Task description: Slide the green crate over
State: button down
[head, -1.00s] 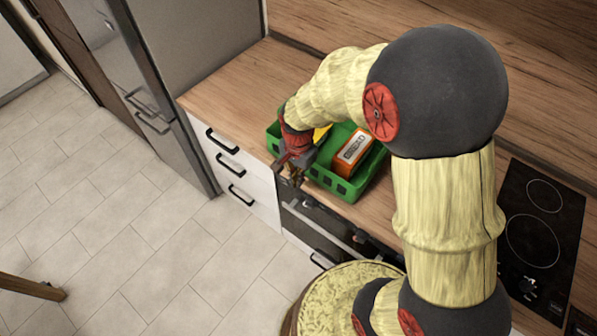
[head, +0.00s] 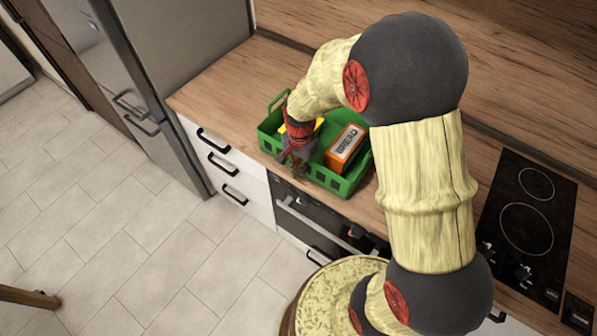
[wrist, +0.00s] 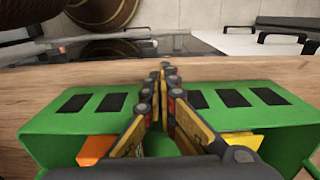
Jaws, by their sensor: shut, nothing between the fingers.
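The green crate (head: 333,182) stands on the wooden counter near its front edge. It holds an orange-and-white box marked BREAD (head: 347,147) at the right and a yellow item (head: 319,123), partly hidden behind my arm. My gripper (head: 297,166) is at the crate's front side, left of the bread box, pointing down. In the wrist view my gripper (wrist: 162,72) has its fingertips together and empty, in front of the slotted crate wall (wrist: 62,128). I cannot tell whether the fingers touch that wall. Orange (wrist: 95,150) and yellow (wrist: 238,142) items flank the fingers.
The counter (head: 215,90) is bare left of the crate, up to the tall grey fridge (head: 165,60). A black hob (head: 527,215) lies at the right. White drawers (head: 225,165) and an oven (head: 315,215) are below. The wooden splashback rises behind.

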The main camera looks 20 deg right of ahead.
jog(key=p, duration=0.1)
send_over(324, 150)
jog(key=shift+d, duration=0.1)
